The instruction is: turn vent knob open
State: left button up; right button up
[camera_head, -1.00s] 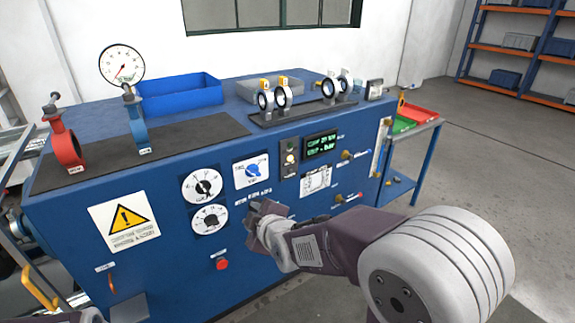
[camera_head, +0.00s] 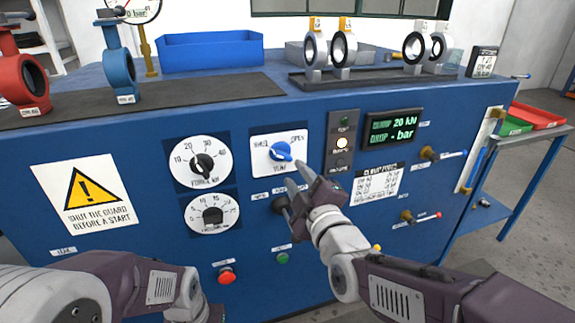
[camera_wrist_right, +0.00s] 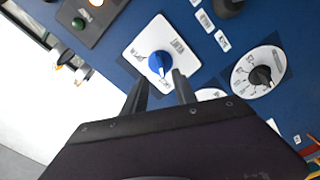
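The blue vent knob (camera_head: 281,151) sits on a white plate (camera_head: 262,160) on the front of the blue test bench. The plate has a label at its upper left, OPEN at its upper right and VENT below. My right gripper (camera_head: 294,186) is just below and in front of the knob, apart from it. In the right wrist view the knob (camera_wrist_right: 159,63) shows beyond the two spread fingers (camera_wrist_right: 160,92), with nothing between them. My left gripper (camera_head: 208,311) is at the bottom edge, mostly cut off; its fingers are hidden.
Two black dials (camera_head: 204,166) on white faces are left of the vent plate. A lamp panel (camera_head: 342,145) and green display (camera_head: 393,129) are to its right. A red button (camera_head: 226,276) and small levers (camera_head: 430,153) stick out of the front. Valves stand on top.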

aim_at(284, 158)
jog(key=b+x, duration=0.1)
jog(key=x, duration=0.7)
jog(key=shift+w+a, duration=0.15)
jog(key=shift+w, duration=0.05)
grip_shut()
